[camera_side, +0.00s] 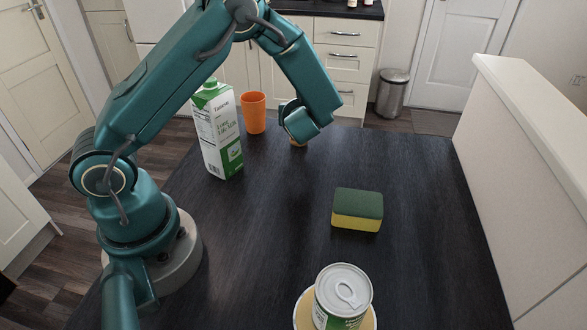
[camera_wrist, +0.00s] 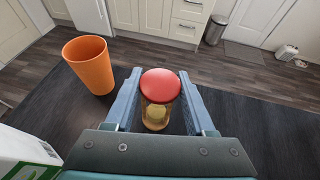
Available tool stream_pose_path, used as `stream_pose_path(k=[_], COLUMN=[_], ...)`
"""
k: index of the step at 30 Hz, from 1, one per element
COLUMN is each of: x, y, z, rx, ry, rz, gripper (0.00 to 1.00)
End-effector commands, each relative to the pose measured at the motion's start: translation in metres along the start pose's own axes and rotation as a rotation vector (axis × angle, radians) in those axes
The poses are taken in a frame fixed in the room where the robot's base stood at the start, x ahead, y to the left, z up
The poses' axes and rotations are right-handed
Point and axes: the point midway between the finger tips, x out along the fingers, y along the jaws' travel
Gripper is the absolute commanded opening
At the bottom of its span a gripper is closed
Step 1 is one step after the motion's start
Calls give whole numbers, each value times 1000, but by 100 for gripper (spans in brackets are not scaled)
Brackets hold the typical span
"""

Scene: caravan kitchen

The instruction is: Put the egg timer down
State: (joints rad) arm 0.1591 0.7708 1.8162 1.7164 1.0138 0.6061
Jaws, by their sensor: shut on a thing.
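The egg timer (camera_wrist: 160,84) has a round red top and a clear, amber-tinted body with something pale yellow inside. In the wrist view it stands between the two blue fingers of my gripper (camera_wrist: 159,100), which is shut on it. In the side view my gripper (camera_side: 299,132) is low at the far edge of the dark table, and only a small tan piece of the timer (camera_side: 298,144) shows beneath it. The rest is hidden by my wrist. I cannot tell whether its base touches the table.
An orange cup (camera_side: 253,113) and a milk carton (camera_side: 218,135) stand left of my gripper. A green and yellow sponge (camera_side: 357,210) lies nearer. A can (camera_side: 341,298) stands on a yellowish dish (camera_side: 302,314) in front. The dark table (camera_side: 420,190) is clear at the right.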

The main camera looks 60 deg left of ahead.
Motion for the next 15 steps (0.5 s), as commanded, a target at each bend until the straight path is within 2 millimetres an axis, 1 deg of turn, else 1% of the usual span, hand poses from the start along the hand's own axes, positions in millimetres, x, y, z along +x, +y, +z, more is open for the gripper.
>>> stream_pose_path(k=[2, 13, 14, 15], x=[2, 3, 3, 3], y=[0, 0, 0, 0], z=[-4, -7, -7, -7], rx=[1, 0, 0, -1], ry=[0, 0, 0, 0], rz=[0, 0, 0, -1], gripper=[0, 0, 58, 74])
